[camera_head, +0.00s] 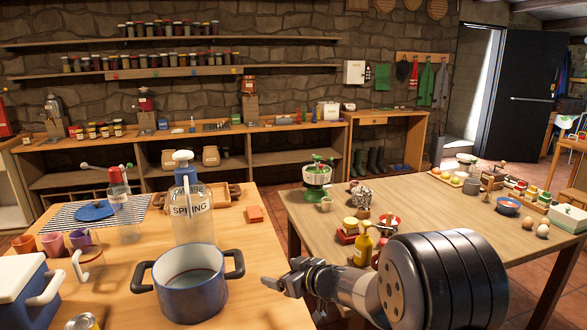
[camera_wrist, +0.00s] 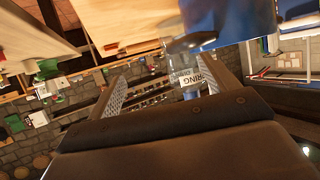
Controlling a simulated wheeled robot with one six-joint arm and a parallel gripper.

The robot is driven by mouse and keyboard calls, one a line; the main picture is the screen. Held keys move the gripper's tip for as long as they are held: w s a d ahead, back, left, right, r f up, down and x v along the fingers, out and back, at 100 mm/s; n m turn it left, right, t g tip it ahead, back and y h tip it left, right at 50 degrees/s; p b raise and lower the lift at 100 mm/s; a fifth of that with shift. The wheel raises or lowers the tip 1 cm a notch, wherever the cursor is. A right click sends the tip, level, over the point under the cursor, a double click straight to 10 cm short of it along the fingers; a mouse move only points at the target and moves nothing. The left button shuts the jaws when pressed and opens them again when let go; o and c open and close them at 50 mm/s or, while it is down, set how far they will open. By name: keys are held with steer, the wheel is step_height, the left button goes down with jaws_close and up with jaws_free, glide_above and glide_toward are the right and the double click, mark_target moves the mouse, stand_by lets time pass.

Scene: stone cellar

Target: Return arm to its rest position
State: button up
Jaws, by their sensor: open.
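My gripper (camera_head: 283,288) is in the head view at the bottom centre, reaching left over the gap side of the left table, just right of the blue pot (camera_head: 192,296). In the wrist view, which is turned over, my two fingers stand apart with nothing held between them (camera_wrist: 165,78). The blue pot (camera_wrist: 235,20) shows at the top there, and the SPRING bottle (camera_wrist: 192,78) shows beyond the right finger. My arm enters the head view from the lower right, and its dark wide joint hides part of the right table.
The glass SPRING bottle (camera_head: 190,208) stands behind the pot on the left table (camera_head: 262,232). A yellow bottle (camera_head: 363,249), red bowl (camera_head: 389,222) and small jars stand close behind my arm on the right table (camera_head: 440,205). A cooler (camera_head: 22,290) is far left.

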steer(key=f, duration=0.3)
steer(key=f+b, duration=0.1)
steer(key=f, duration=0.1)
steer(key=f+b, duration=0.1)
steer(key=f, duration=0.2)
steer(key=shift+s+a+f, duration=0.25)
steer(key=shift+s+f, duration=0.05)
steer(key=shift+f, duration=0.05)
steer(key=shift+r, duration=0.15)
